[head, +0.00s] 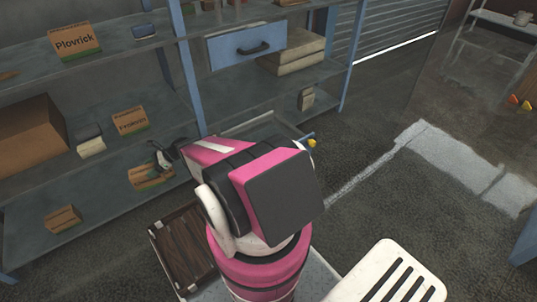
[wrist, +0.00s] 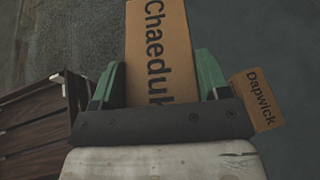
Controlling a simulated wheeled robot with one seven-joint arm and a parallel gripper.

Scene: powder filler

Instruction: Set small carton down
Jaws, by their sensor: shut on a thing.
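My gripper (wrist: 160,78) is shut on a small brown carton (wrist: 160,40) marked "Chaeduk". The green fingers press on its two sides. In the head view my gripper (head: 162,158) is at the front of the lower shelf (head: 100,205), mostly hidden behind my arm. The carton (head: 146,180) there is low over the shelf or on it; I cannot tell whether it touches. A second small carton (wrist: 259,100), marked "Dapwick", is right of my gripper in the wrist view, apart from the held one.
A small carton (head: 63,219) stands farther left on the lower shelf. The shelf above holds a "Frokvor"-like carton (head: 130,121) and a large brown box (head: 30,137). A dark slatted wooden crate (head: 160,240) is beside my base, also at left in the wrist view (wrist: 30,130).

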